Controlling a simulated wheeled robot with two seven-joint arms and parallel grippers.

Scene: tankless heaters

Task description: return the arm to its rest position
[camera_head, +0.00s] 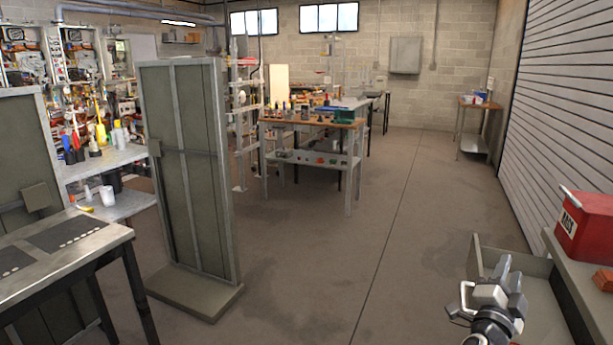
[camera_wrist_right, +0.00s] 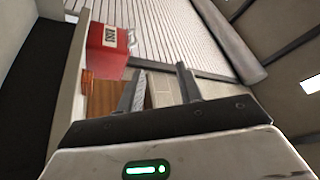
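My right gripper (camera_head: 508,274) is at the lower right of the head view, in front of a grey drawer (camera_head: 542,300) that stands pulled out from the workbench on the right. A bright metal handle (camera_head: 463,300) shows just left of the gripper. In the right wrist view the gripper's two fingers (camera_wrist_right: 160,78) are spread apart with nothing between them. The head view cannot tell whether the gripper touches the drawer or its handle. My left arm and gripper are not in view.
A red box (camera_head: 586,225) stands on the workbench (camera_head: 575,270) beside the drawer; it also shows in the wrist view (camera_wrist_right: 107,50). A tall grey panel (camera_head: 188,170) stands left of centre, with a metal table (camera_head: 90,245) at lower left. The middle floor is clear.

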